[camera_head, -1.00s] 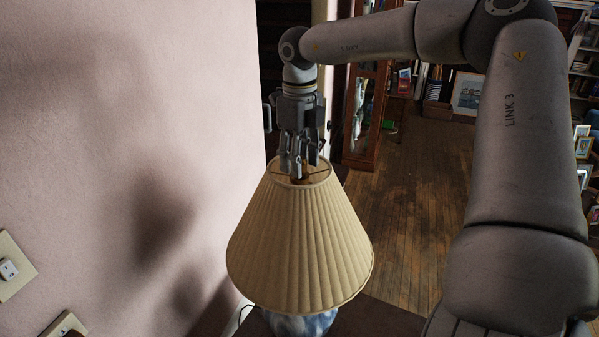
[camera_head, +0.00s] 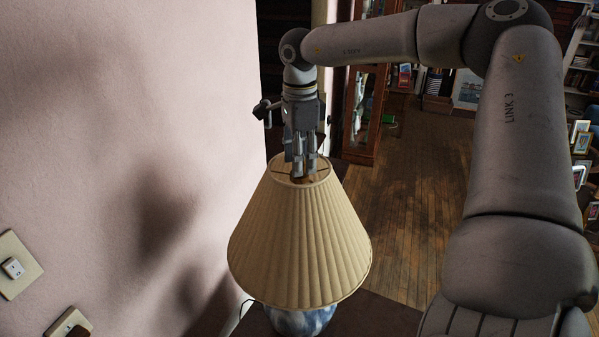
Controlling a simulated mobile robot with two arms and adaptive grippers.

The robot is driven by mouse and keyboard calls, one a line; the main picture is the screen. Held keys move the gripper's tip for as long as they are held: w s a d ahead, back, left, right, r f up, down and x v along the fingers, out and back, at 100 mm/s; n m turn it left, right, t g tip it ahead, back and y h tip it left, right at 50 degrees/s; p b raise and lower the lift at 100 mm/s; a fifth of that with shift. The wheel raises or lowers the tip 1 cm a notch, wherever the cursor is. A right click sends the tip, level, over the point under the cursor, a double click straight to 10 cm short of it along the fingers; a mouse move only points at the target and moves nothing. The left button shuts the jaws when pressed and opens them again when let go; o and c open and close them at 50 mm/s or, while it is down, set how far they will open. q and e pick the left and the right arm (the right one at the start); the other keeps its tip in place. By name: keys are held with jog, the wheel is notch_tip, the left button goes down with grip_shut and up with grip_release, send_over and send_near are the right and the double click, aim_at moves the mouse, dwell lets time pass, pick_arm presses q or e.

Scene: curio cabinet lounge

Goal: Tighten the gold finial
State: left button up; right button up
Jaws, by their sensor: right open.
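A table lamp with a pleated cream shade (camera_head: 300,245) and a blue-and-white base (camera_head: 300,320) stands upright on a dark table. My right gripper (camera_head: 304,172) points straight down at the open top of the shade, with its fingertips at the level of the shade's top ring. It is open. A small gold-brown bit, likely the gold finial (camera_head: 310,179), shows by the fingertips, mostly hidden by them. I cannot tell whether the fingers touch it. My left gripper is not in view.
A pink wall with a switch plate (camera_head: 15,262) and an outlet plate (camera_head: 62,328) is close on the left. The dark table top (camera_head: 375,318) shows at right of the lamp. Beyond are wooden floor (camera_head: 415,215), a glass-fronted cabinet (camera_head: 363,115) and bookshelves.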

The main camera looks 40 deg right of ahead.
grip_shut()
jog(key=m+b, duration=0.2)
jog(key=shift+f+m, duration=0.2)
jog(key=shift+m, duration=0.2)
jog(key=m+b, duration=0.2)
jog(key=m, duration=0.2)
jog(key=m+b, duration=0.1)
jog(key=m, duration=0.3)
jog(key=m+b, duration=0.1)
jog(key=m, duration=0.3)
jog(key=shift+m+b, duration=0.3)
jog(key=shift+b, duration=0.1)
jog(key=m+b, duration=0.1)
jog(key=m, duration=0.3)
jog(key=shift+r+m, duration=0.1)
jog(key=shift+m, duration=0.7)
jog(key=m, duration=0.4)
jog(key=shift+m, duration=0.4)
jog(key=m, duration=0.4)
